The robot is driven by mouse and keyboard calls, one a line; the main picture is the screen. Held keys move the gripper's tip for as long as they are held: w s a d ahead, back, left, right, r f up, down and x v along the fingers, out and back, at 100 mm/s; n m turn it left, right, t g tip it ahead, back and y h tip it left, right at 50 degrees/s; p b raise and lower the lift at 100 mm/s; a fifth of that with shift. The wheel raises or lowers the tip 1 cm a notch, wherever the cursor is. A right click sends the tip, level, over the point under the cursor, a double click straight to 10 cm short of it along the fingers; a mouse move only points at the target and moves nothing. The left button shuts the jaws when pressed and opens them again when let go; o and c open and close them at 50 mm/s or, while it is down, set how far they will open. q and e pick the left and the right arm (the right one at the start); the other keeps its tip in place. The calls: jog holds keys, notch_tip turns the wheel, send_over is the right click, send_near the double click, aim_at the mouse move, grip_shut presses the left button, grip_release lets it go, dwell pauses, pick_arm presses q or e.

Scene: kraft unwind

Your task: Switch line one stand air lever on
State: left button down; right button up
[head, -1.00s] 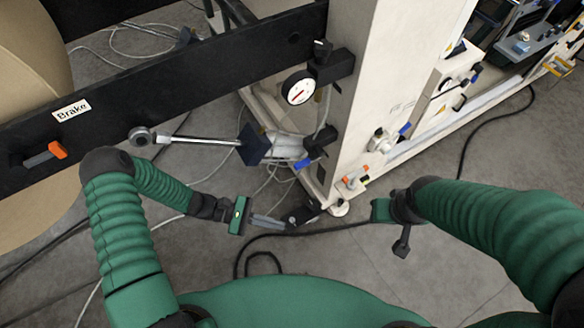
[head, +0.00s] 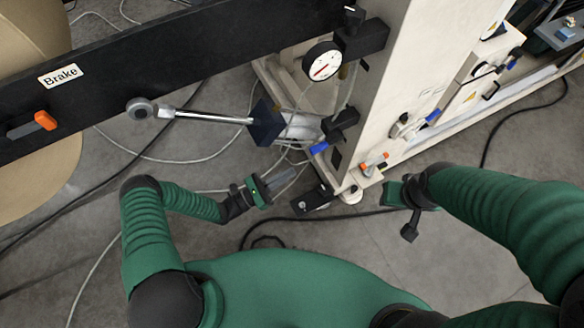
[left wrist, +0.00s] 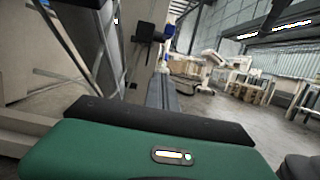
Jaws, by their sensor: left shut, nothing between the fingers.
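Blue-handled levers show on the cream machine stand (head: 385,75). One blue lever (head: 320,147) is on a black valve below the round gauge (head: 322,62). Another blue lever (head: 432,116) is on the stand's right face. No readable label tells which is the line one air lever. My left gripper (head: 286,178) is shut and empty, below and left of the valve lever and apart from it. Its grey fingers also show in the left wrist view (left wrist: 162,94). My right gripper (head: 405,195) is right of the stand's foot; its fingers are not clear.
A black beam (head: 180,75) with a "Brake" label and orange-tipped lever (head: 45,121) crosses the upper left. A metal rod (head: 205,117) ends at a dark block (head: 266,124). Cables (head: 330,220) lie on the floor.

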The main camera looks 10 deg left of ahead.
aim_at(326, 142)
pick_arm(q)
jog(key=w+d+r, duration=0.4)
jog(key=d+r, duration=0.2)
jog(key=shift+w, duration=0.2)
jog(key=shift+d, duration=0.1)
